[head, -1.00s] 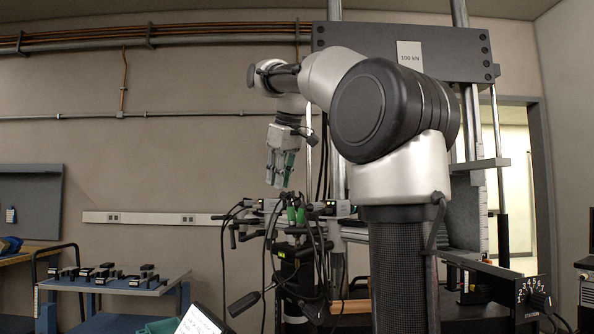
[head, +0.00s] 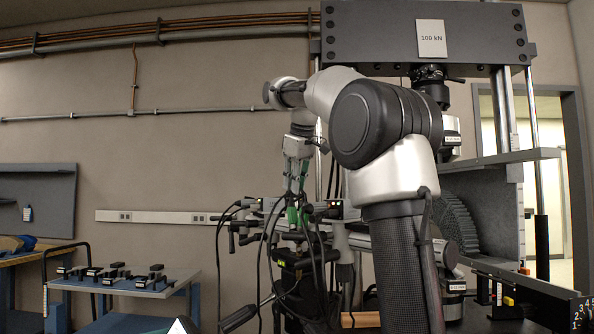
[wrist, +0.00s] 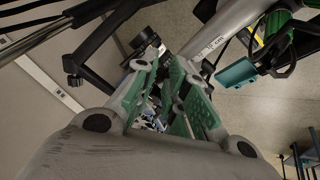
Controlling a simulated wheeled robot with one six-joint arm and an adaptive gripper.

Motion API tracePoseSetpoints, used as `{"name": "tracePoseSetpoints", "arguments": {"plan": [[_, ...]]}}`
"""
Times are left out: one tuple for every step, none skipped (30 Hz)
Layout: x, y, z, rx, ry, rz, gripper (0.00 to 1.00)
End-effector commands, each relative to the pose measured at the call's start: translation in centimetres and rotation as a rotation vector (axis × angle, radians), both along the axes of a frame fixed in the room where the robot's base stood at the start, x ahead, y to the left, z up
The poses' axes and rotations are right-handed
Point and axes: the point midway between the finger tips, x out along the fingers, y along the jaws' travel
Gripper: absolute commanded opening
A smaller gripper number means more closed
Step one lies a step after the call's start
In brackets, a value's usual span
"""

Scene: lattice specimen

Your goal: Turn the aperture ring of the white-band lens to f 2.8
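My gripper (head: 295,190) points down above the camera rig in the head view, with its green-padded fingers apart. In the wrist view my gripper (wrist: 160,118) shows its two green pads spread, with no object clearly held between them. The camera rig (head: 337,209) is a bar with dark camera bodies, cables and green parts (head: 292,216) just below my fingertips. I cannot tell whether the fingers touch anything. I cannot make out the white-band lens, its aperture ring or any f-number; cables and dark parts crowd that spot.
A grey cart (head: 120,284) with several small black blocks stands at the left. A large test frame with a 100 kN plate (head: 431,39) stands behind my arm. Loose cables (head: 268,250) hang around the rig. A teal box (wrist: 237,73) shows in the wrist view.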

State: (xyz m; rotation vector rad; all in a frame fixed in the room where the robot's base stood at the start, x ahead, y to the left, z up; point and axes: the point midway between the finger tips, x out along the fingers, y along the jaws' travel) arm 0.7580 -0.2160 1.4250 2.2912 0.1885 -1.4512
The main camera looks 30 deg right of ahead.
Motion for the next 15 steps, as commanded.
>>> {"name": "tracePoseSetpoints", "arguments": {"plan": [[0.3, -0.1, -0.6, 0.0, 0.001, 0.0, 0.14], [0.4, -0.1, -0.9, 0.0, 0.001, 0.0, 0.14], [0.6, -0.2, -1.2, 0.0, 0.001, 0.0, 0.14], [0.7, -0.2, -1.4, 0.0, 0.001, 0.0, 0.14], [0.8, -0.2, -1.6, 0.0, 0.0, 0.0, 0.14], [0.9, -0.2, -1.7, 0.0, 0.0, 0.0, 0.14], [0.9, -0.2, -1.8, 0.0, 0.0, 0.0, 0.14], [0.9, -0.2, -1.9, 0.0, 0.0, 0.0, 0.14], [1.0, -0.2, -1.9, 0.0, 0.0, 0.0, 0.14], [1.0, -0.2, -1.9, 0.0, -0.001, 0.0, 0.14], [1.0, -0.2, -1.9, 0.0, -0.001, 0.0, 0.14], [1.0, -0.2, -1.9, 0.0, -0.001, 0.0, 0.14], [1.0, -0.2, -1.9, 0.0, -0.001, 0.0, 0.14], [1.0, -0.2, -1.9, 0.0, -0.001, 0.0, 0.14], [1.0, -0.2, -1.9, 0.0, -0.001, 0.0, 0.1]]}}
